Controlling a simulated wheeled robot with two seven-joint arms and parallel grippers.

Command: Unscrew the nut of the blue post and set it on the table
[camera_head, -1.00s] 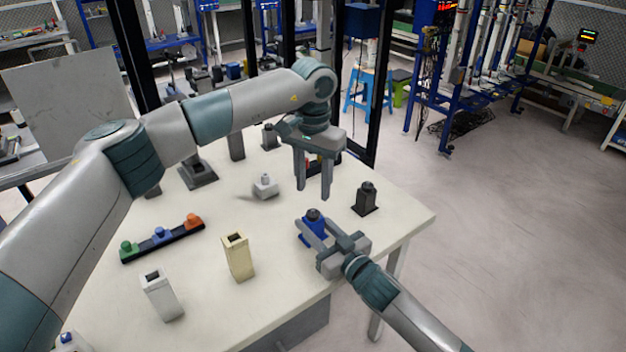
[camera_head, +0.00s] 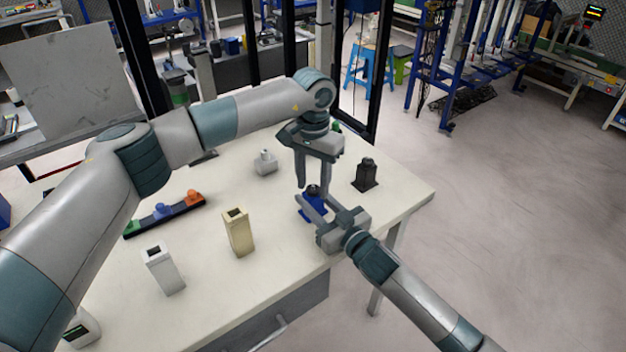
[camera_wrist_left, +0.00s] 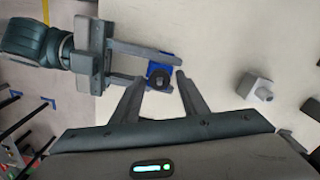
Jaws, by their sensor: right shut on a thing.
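The blue post (camera_head: 306,212) stands near the front right of the table (camera_head: 210,285), with a dark nut (camera_head: 313,189) on its top. My right gripper (camera_head: 312,212) is shut on the post from the front right, its fingers along the post's sides. My left gripper (camera_head: 313,185) points down just above the post, fingers apart. In the left wrist view the blue post (camera_wrist_left: 152,69) and its round dark nut (camera_wrist_left: 160,88) show between the open left fingertips (camera_wrist_left: 160,80). The nut appears untouched by them. The left fingers partly hide the post in the head view.
A black post (camera_head: 366,175) stands right of the grippers. A grey post on a block (camera_head: 264,163) is behind left. A beige holder (camera_head: 238,232) and white holder (camera_head: 163,268) stand left, near a black rack (camera_head: 166,217) with coloured pieces.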

